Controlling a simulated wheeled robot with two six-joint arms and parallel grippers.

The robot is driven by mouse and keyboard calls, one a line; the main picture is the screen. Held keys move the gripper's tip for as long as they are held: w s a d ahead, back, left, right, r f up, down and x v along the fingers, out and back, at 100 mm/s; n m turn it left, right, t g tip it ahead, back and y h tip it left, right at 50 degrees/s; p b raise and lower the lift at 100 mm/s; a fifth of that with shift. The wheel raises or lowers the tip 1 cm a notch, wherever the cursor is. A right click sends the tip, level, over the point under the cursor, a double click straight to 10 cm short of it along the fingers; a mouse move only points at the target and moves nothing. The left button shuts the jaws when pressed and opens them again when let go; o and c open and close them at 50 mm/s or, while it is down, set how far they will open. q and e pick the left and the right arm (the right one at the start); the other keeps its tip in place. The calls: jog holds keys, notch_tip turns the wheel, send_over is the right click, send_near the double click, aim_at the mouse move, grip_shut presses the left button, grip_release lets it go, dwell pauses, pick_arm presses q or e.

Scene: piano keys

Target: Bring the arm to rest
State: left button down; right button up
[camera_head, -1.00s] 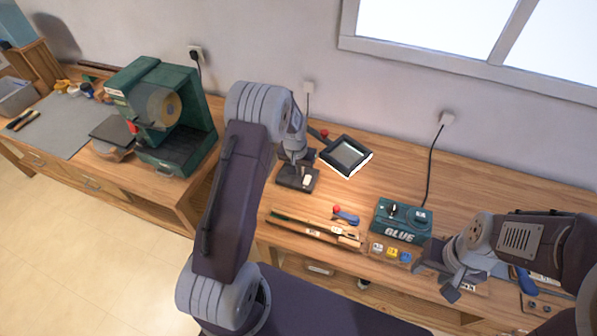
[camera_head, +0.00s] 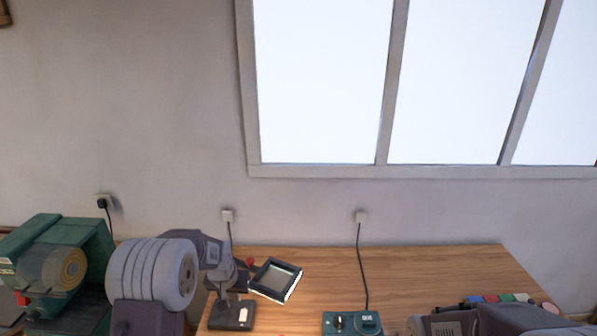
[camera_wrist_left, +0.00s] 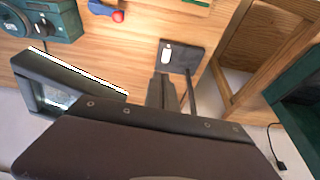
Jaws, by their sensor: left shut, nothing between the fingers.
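My left arm comes up from the bottom left of the head view, and its gripper (camera_head: 228,284) hangs down over the wooden table (camera_head: 420,275). In the left wrist view the left gripper's fingers (camera_wrist_left: 170,92) are together with nothing between them. They are close to a small dark base with a white piece on it (camera_wrist_left: 183,55); whether they touch it I cannot tell. Part of my right arm (camera_head: 480,321) shows at the bottom right of the head view, but its gripper is out of view.
Small coloured items (camera_head: 508,298) lie at the right. The table's back middle is clear.

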pick_arm(q)
jog(key=s+d+f+g+b, duration=0.1)
jog(key=s+d+b, duration=0.1)
jog(key=s, duration=1)
jog(key=s+d+f+g+b, duration=0.1)
jog(key=s+d+f+b, duration=0.1)
jog(key=s, duration=1)
jog(key=shift+f+g, duration=0.2)
jog(key=shift+g, duration=0.1)
pick_arm(e)
notch_tip(320, 180, down, 6)
pick_arm(q)
jog(key=shift+s, duration=0.25)
pick_arm(e)
jog(key=shift+s+d, duration=0.1)
jog(key=shift+s, duration=0.1)
pick_arm(q)
jog(key=shift+w, duration=0.1)
pick_arm(e)
jog(key=shift+w, duration=0.1)
